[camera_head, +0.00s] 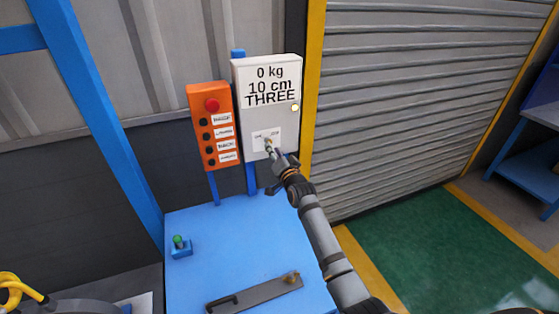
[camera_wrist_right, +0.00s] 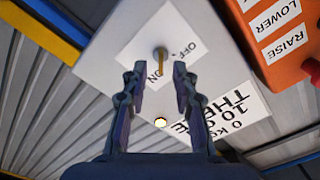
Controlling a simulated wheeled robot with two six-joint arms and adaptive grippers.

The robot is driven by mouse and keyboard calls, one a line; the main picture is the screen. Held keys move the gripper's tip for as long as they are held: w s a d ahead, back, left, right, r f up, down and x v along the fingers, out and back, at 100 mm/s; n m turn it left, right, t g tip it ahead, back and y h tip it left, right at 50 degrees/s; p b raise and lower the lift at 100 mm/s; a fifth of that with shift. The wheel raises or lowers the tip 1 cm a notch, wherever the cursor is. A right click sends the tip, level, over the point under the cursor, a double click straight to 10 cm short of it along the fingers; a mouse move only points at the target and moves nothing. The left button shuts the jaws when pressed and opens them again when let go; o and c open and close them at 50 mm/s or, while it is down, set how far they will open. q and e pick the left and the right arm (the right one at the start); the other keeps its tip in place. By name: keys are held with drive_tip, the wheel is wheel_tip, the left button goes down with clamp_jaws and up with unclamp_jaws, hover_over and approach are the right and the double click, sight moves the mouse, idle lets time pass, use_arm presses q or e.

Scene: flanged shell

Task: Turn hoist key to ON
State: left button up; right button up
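The white control box (camera_head: 245,85) stands upright behind the blue table. Its face reads "0 kg 10 cm THREE". A small white key label (camera_head: 258,137) is low on the box; OFF and ON are readable in the right wrist view (camera_wrist_right: 181,42). The brass-coloured hoist key (camera_wrist_right: 161,60) sticks out from that label. My right gripper (camera_head: 275,158) is at the key in the head view. In the right wrist view the right gripper (camera_wrist_right: 157,78) is open, its fingers apart on either side of the key's line, with visible gaps. My left gripper is not in view.
An orange button panel (camera_head: 196,100) with a red button stands left of the box. A pale round light (camera_head: 295,107) is on the box. The blue table (camera_head: 225,245) holds a small green-topped part (camera_head: 179,243) and a dark bar (camera_head: 255,294). A shutter (camera_head: 410,90) is at right.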

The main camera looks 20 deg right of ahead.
drive_tip(key=s, duration=0.8)
drive_tip(key=shift+s+d, duration=0.15)
drive_tip(key=shift+s, duration=0.15)
drive_tip(key=shift+s, duration=0.1)
